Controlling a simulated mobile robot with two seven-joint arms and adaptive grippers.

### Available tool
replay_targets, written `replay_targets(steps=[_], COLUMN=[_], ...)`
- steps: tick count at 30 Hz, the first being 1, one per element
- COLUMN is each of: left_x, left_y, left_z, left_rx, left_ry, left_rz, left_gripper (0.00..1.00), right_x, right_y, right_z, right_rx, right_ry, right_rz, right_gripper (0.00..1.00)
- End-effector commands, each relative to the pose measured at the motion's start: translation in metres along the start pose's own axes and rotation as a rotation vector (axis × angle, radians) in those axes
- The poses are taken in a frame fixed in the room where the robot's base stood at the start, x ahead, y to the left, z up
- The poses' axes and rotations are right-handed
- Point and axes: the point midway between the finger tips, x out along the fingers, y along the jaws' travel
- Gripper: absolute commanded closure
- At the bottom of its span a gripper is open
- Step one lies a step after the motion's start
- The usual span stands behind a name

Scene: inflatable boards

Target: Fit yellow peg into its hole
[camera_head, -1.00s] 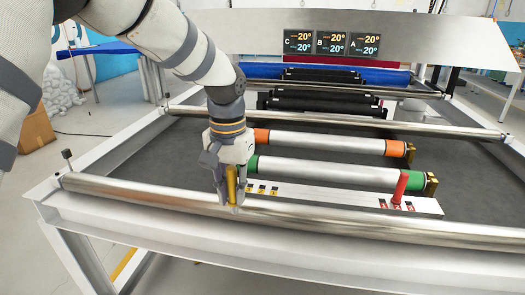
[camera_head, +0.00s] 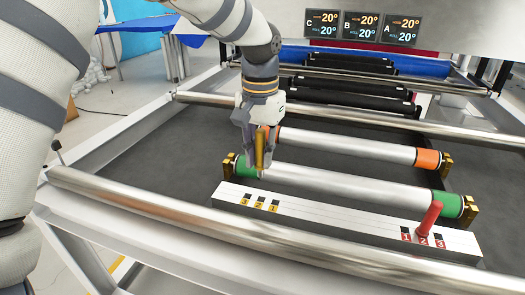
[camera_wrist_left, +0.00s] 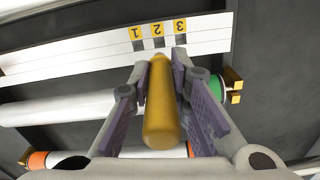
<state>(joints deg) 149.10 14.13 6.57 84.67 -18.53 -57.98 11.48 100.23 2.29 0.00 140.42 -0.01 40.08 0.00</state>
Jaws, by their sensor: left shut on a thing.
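My left gripper (camera_head: 259,165) is shut on the yellow peg (camera_head: 260,150) and holds it above the board area, just behind the white strip's left end. In the left wrist view the yellow peg (camera_wrist_left: 162,110) lies between the two purple-padded fingers. The white strip (camera_head: 335,222) has several holes. The yellow-labelled holes (camera_head: 260,202), marked 1, 2 and 3, are at its left end and look empty. They also show in the left wrist view (camera_wrist_left: 158,42), just beyond the peg's tip. My right gripper is not in view.
A red peg (camera_head: 429,218) stands in the red-labelled group at the strip's right end. A green-ended roller (camera_head: 350,184) and an orange-ended roller (camera_head: 345,145) lie behind the strip. A metal bar (camera_head: 250,243) runs along the front.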

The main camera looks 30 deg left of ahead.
Motion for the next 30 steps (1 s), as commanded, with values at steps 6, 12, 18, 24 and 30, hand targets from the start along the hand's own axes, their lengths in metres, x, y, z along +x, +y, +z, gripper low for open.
replay_targets(steps=[6,12,18,24,30], left_x=[0.013,0.039,0.054,0.058,0.057], left_y=[0.0,0.0,0.0,0.0,0.0], left_z=[0.001,0.001,0.001,0.001,0.001], left_rx=[0.006,0.006,0.005,0.005,0.005], left_ry=[0.0,-0.002,0.0,0.001,0.002], left_rz=[-0.004,-0.003,-0.003,-0.003,-0.002], left_gripper=[1.0,1.0,1.0,1.0,1.0], right_x=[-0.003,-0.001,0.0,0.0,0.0], right_y=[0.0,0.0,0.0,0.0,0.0], right_z=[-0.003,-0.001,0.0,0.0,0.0], right_rx=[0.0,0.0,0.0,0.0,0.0], right_ry=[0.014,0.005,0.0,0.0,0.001], right_rz=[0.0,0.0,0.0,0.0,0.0], right_gripper=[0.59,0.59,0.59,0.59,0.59])
